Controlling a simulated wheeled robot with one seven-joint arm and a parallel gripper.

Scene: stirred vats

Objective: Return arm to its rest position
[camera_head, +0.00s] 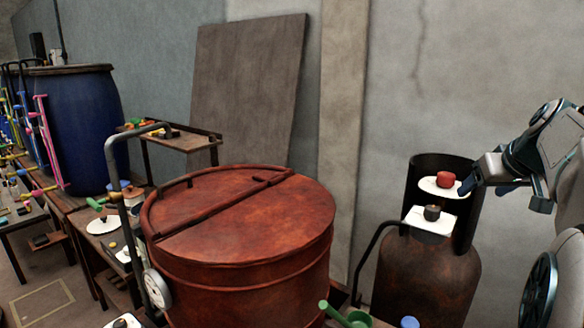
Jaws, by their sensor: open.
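My gripper (474,183) is at the right of the view, at the end of my raised white and blue-grey arm (545,150). Its fingers point left and appear open, with nothing seen held between them. They are close to the right of a red knob (445,179) on a white round plate at the top of a rusty gas cylinder (425,275). I cannot tell whether the fingers touch the knob or the cylinder's collar. A dark knob (432,212) on a white square plate sits just below.
A large rusty red vat (245,235) with a hinged lid stands in the middle, a bent grey pipe (112,165) and a dial gauge (157,289) at its left. A blue barrel (80,130) and cluttered tables stand farther left. A green ladle-like item (350,318) lies at the bottom.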

